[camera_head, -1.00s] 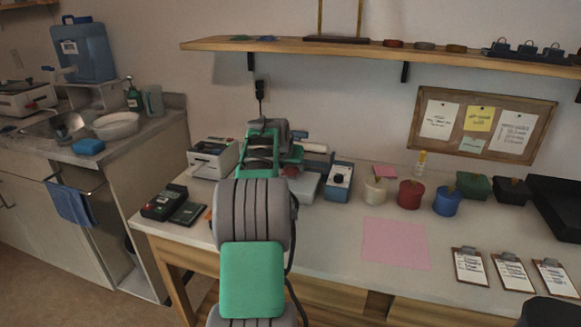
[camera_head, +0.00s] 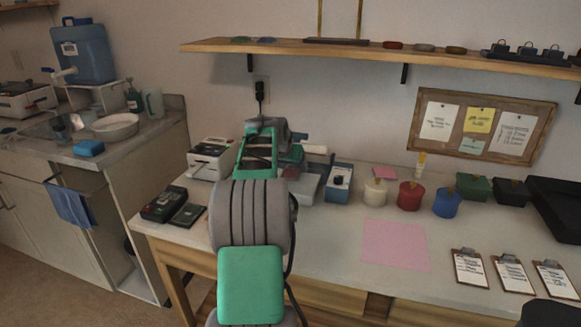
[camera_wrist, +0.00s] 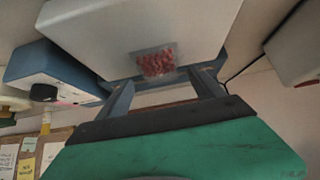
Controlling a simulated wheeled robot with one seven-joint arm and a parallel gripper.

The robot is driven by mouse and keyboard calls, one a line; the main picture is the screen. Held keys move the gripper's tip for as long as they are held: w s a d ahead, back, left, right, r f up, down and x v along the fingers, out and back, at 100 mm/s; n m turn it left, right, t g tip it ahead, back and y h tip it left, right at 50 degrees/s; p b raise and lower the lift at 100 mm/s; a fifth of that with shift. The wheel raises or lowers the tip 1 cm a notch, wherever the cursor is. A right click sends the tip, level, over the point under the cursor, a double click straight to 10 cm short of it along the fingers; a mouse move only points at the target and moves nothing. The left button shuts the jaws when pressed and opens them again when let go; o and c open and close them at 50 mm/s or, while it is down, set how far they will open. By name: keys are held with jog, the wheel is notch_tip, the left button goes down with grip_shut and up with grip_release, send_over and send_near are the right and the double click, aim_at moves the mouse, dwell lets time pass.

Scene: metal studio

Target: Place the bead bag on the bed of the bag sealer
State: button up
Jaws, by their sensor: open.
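The bead bag, a small clear bag of red beads (camera_wrist: 155,63), shows in the wrist view against a pale grey flat surface (camera_wrist: 150,25), near its blue edge. This looks like the bed of the bag sealer. I cannot tell whether the bag fully rests on it. In the head view a pale grey block (camera_head: 304,190) shows just right of my arm, beside a blue box with a black knob (camera_head: 338,182). My gripper (camera_wrist: 165,82) is open, with its two fingers apart on either side of the bag's near end.
A white device (camera_head: 211,160) stands left of my arm, with a black scale-like device (camera_head: 165,203) in front. White, red and blue pots (camera_head: 410,195) stand to the right. A pink sheet (camera_head: 395,245) and clipboards (camera_head: 510,273) lie on the table. A shelf (camera_head: 350,47) runs above.

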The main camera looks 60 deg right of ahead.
jog(key=v, duration=1.1)
jog(key=w+a+f+n+y, duration=0.1)
jog(key=w+a+n, duration=0.1)
jog(key=w+a, duration=0.2)
jog(key=w+a+f+n+t+y, duration=0.1)
jog(key=w+a, duration=0.3)
jog(key=a, duration=0.6)
jog(key=w+a+f+n+t, duration=0.1)
jog(key=w+a+f+n, duration=0.1)
jog(key=a, duration=0.6)
jog(key=shift+w+a+f+n+y+p, duration=0.1)
jog(key=shift+w+f+n+y+p, duration=0.1)
jog(key=shift+w, duration=0.3)
jog(key=shift+w+f+n+y+p, duration=0.15)
jog(key=shift+w+f+n+y, duration=0.1)
jog(key=shift+w, duration=0.25)
jog(key=s+a+f+n+y, duration=0.2)
jog(key=a+f+n, duration=0.15)
jog(key=a, duration=0.95)
jog(key=s+a+f+n+y, duration=0.1)
jog(key=a+f+n+y, duration=0.3)
jog(key=a, duration=1)
jog(key=s+a+f+n+g, duration=0.1)
jog(key=s+a+f+n, duration=0.1)
jog(key=s+a+f, duration=0.4)
jog(key=s+a+h, duration=0.1)
jog(key=a, duration=0.2)
jog(key=shift+s+n, duration=0.2)
jog(key=shift+n, duration=0.1)
jog(key=shift+d, duration=0.15)
